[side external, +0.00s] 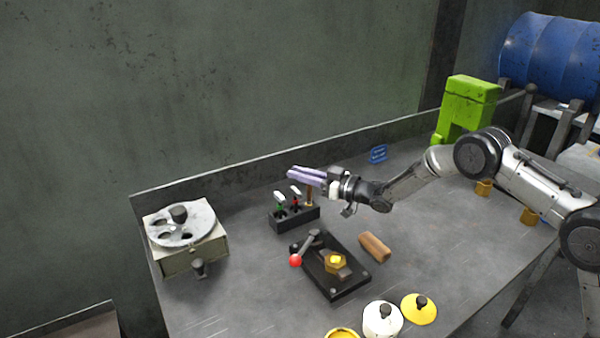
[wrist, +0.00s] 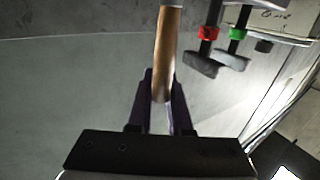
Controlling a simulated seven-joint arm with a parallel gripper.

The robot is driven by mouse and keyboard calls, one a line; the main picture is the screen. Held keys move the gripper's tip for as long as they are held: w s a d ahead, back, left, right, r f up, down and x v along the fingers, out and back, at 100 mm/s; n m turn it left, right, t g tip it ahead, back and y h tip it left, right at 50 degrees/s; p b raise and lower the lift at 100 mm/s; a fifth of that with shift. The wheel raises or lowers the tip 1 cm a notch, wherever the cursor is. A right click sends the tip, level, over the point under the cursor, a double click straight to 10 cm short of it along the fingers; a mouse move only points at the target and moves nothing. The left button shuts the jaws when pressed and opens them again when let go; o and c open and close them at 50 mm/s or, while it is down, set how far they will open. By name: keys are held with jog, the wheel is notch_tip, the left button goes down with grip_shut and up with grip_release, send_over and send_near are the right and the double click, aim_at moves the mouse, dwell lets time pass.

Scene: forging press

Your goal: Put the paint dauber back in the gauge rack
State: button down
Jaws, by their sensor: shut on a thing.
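The paint dauber shows as a wooden handle (side external: 309,198) at the right end of the black gauge rack (side external: 302,220) in the side view. In the wrist view the handle (wrist: 168,50) runs down from the top edge to between my fingers. My gripper (side external: 292,174), with pale purple fingers, is shut on the handle's end above the rack; it also shows in the wrist view (wrist: 160,95). The dauber's lower end is hidden, so I cannot tell how deep it sits in the rack.
A green-collared gauge (side external: 280,205) and a red-collared gauge (side external: 296,197) stand in the rack left of the dauber. A black fixture with a red-knobbed lever (side external: 296,260) is in front. A wooden block (side external: 375,247) lies right. A box with a disc (side external: 182,225) stands left.

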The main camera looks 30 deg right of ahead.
jog(key=shift+f, duration=0.5)
dwell(0.3)
jog(key=c, duration=0.8)
grip_release()
jog(key=shift+o, duration=0.2)
jog(key=shift+s, duration=0.1)
jog(key=s+d+r, duration=0.3)
jog(key=s, duration=0.3)
jog(key=shift+d, duration=0.25)
dwell(0.4)
